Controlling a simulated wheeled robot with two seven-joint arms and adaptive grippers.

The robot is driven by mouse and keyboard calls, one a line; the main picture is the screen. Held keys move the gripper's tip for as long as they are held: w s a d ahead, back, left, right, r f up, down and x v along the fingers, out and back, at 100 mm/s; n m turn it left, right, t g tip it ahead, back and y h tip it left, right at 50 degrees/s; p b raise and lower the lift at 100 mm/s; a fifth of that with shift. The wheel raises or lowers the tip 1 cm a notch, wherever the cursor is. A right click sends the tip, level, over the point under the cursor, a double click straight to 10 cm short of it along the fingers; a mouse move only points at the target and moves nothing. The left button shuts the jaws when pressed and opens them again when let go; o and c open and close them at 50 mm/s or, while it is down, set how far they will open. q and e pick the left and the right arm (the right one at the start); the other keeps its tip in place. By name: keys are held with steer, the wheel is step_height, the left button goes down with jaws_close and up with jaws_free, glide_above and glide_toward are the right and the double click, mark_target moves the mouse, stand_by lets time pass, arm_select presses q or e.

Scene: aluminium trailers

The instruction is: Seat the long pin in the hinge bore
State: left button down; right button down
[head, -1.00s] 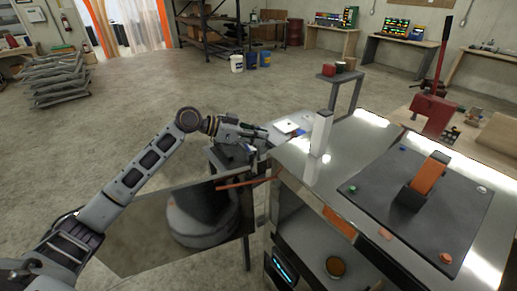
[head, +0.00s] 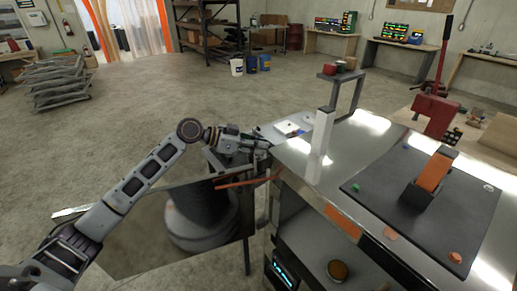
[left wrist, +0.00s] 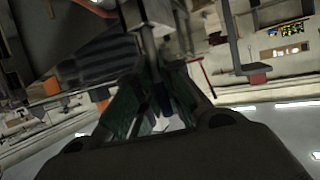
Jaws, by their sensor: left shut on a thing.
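A black hinge block (head: 416,196) with a raised orange leaf (head: 434,172) stands on a dark mat (head: 465,212) on the steel bench. I cannot make out its bore. My left gripper (head: 264,144) is at the bench's left edge, well left of the hinge. In the left wrist view its fingers (left wrist: 158,95) are closed around a narrow grey rod (left wrist: 148,45), which looks like the long pin. The rod is dark and blurred there, and too small to tell in the head view. My right gripper is not in view.
A tall white post (head: 321,145) stands on the bench (head: 358,152) between my left gripper and the hinge. Small coloured pieces lie around the mat's edge. A reflective panel (head: 130,238) is below my left arm. A red press (head: 436,108) stands beyond the bench.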

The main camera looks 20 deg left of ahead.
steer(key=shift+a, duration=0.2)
arm_select(q)
steer(key=shift+f, duration=0.1)
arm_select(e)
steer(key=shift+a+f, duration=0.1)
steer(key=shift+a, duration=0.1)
arm_select(q)
steer(key=c, duration=1.5)
jaws_free()
steer(key=shift+c, duration=0.2)
steer(key=shift+r, duration=0.2)
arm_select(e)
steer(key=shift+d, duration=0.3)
